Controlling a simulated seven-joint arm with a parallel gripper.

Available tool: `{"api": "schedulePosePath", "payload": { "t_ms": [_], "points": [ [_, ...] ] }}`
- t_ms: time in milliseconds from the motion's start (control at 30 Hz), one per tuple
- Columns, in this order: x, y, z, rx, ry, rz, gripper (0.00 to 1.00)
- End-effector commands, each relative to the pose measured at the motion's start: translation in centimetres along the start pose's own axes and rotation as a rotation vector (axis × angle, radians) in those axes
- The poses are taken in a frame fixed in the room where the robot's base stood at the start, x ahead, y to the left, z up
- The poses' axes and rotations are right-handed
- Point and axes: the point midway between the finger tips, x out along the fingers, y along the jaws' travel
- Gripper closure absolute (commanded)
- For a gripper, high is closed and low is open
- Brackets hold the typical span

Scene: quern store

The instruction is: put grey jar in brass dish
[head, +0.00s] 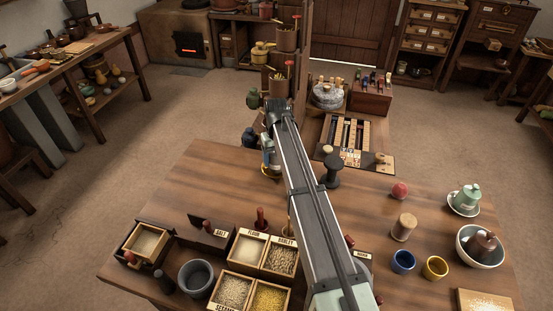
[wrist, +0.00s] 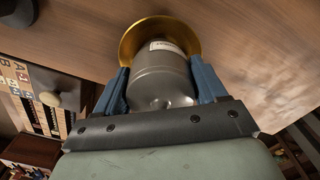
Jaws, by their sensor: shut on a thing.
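The grey jar (wrist: 160,75), with a small white label, is between the two blue fingers of my gripper (wrist: 161,84) in the wrist view. My gripper is shut on it. The brass dish (wrist: 129,42) shows as a round golden rim around the jar's far end. I cannot tell whether the jar touches the dish or is just above it. In the head view my gripper (head: 268,157) is at the far left part of the wooden table, over the brass dish, and my arm hides most of the jar and dish.
A dark spool-shaped stand (head: 332,172) is right of my arm. A slotted board (head: 352,142) lies behind it. Grain boxes (head: 250,262) and a grey pot (head: 195,278) fill the front left. Blue (head: 403,261) and yellow (head: 435,267) cups stand at right. The table's left middle is clear.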

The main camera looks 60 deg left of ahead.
Motion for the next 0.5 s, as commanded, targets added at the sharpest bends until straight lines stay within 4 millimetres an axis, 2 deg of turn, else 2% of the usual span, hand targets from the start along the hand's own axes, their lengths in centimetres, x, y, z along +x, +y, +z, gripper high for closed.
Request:
{"api": "schedulePosePath", "payload": {
  "t_ms": [100,467,500],
  "points": [
    [0.74,0.00,0.02,0.000,0.000,0.000,1.00],
    [0.97,0.00,0.01,0.000,0.000,0.000,1.00],
    [1.03,0.00,0.01,0.000,0.000,0.000,0.27]
  ]
}}
